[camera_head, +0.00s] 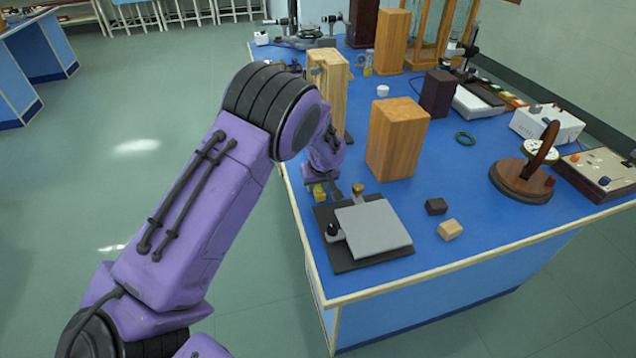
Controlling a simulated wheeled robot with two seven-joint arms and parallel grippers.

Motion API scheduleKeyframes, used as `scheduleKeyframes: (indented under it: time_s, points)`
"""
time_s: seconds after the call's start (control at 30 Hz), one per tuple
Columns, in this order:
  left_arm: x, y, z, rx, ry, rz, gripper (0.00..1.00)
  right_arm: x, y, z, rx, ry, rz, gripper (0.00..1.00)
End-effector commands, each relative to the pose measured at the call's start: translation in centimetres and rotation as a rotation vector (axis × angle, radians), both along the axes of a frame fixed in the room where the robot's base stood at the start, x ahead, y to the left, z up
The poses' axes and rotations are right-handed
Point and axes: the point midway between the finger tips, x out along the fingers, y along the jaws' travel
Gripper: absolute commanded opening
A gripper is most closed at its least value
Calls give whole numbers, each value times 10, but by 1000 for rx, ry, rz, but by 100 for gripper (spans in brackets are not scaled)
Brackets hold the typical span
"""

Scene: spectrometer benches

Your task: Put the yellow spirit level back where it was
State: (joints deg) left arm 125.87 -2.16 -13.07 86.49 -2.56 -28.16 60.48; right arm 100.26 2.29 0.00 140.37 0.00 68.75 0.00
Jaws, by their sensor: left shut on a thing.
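My left arm reaches in from the left over the edge of the blue bench (468,200). My left gripper (325,190) is low, at the back left corner of a dark base plate that carries a grey plate (373,229). It is shut on the yellow spirit level (318,191), of which only a small yellow piece shows. The rest of the level is hidden by the gripper. I cannot tell whether the level touches the bench or the plate. My right gripper is not in view.
A tall wooden block (397,140) stands just right of my gripper, and another wooden block (330,80) stands behind it. Small dark (436,206) and light (450,229) blocks lie right of the plate. A round wooden instrument (522,180) stands further right.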

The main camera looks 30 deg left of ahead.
Motion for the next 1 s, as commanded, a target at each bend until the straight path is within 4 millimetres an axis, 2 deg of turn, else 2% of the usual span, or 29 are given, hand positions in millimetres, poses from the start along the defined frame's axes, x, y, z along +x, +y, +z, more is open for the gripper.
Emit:
scheduleKeyframes:
  time_s: [0.43, 0.47, 0.5, 0.53, 1.0]
  points:
    - [-1, 0, -9, 0, 2, -1, 0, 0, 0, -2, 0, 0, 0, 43]
    - [-1, 0, -9, 1, 2, 0, 43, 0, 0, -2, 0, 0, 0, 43]
    - [-1, 0, -9, 0, 3, 0, 56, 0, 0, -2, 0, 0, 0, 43]
    - [-2, 0, -9, 0, 4, 0, 59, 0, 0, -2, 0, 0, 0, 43]
    - [-7, 4, -13, 0, 16, 7, 59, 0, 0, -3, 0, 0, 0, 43]
